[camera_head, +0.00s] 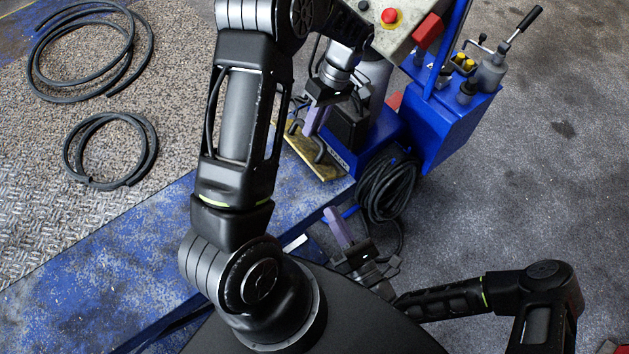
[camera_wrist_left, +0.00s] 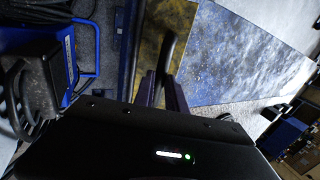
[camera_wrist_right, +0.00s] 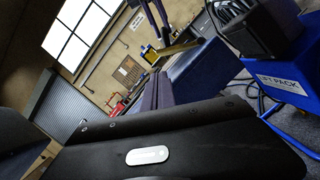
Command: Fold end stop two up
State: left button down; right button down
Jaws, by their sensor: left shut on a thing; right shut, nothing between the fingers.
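The end stop looks to be a dark bent bar (camera_head: 320,150) by the yellow plate (camera_head: 327,173) at the end of the blue beam; I cannot tell its number. In the left wrist view the bar (camera_wrist_left: 168,50) rises from between my purple fingertips. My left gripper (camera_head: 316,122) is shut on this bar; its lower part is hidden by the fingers. The yellow plate also shows in the right wrist view (camera_wrist_right: 172,48). My right gripper (camera_head: 337,226) is shut and empty, lower in the head view, apart from the beam. Its closed fingers show in the right wrist view (camera_wrist_right: 157,90).
A blue lift pack (camera_head: 445,125) with a pump lever stands at the right. A coiled black hose (camera_head: 388,190) hangs beside it. A grey control box with a red button (camera_head: 389,16) is above. Hose rings (camera_head: 110,150) lie on the left floor. The right floor is clear.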

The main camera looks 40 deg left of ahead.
aim_at(314, 188)
pick_arm(q)
jog(key=shift+w, duration=0.1)
pick_arm(e)
jog(key=shift+a, duration=0.1)
jog(key=x, duration=0.9)
jog(key=shift+w+a+r, duration=0.1)
jog(key=shift+w+a, duration=0.1)
jog(key=shift+a, duration=0.15)
jog(key=shift+r, duration=0.1)
jog(key=shift+w+d+r+m, duration=0.1)
jog(key=shift+w+r+m, duration=0.35)
jog(key=shift+r, duration=0.15)
pick_arm(q)
jog(key=c, duration=1.4)
grip_release()
jog(key=shift+o, duration=0.2)
